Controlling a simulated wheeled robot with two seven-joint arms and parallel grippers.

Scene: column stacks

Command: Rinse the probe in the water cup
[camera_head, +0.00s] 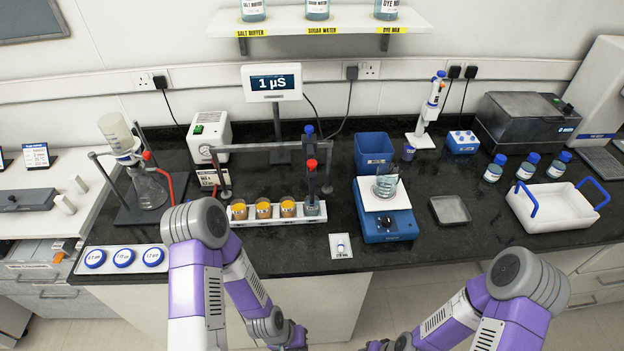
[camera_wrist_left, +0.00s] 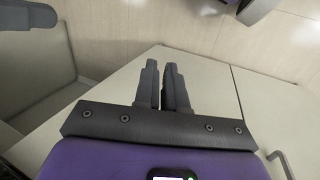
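The meter (camera_head: 272,82) reads 1 µS. My left gripper (camera_head: 293,341) is low in front of the bench, away from the probe. In the left wrist view its fingers (camera_wrist_left: 163,88) are almost together, with nothing between them. My right gripper (camera_head: 378,346) is at the bottom edge, largely cut off.
Several orange-filled cups (camera_head: 263,209) share the rack. A blue scale (camera_head: 385,224) with a glass beaker (camera_head: 386,182) stands to the right, with a blue bin (camera_head: 373,152) behind. A glass flask (camera_head: 147,188) on a stand is at left. The front bench strip is mostly clear.

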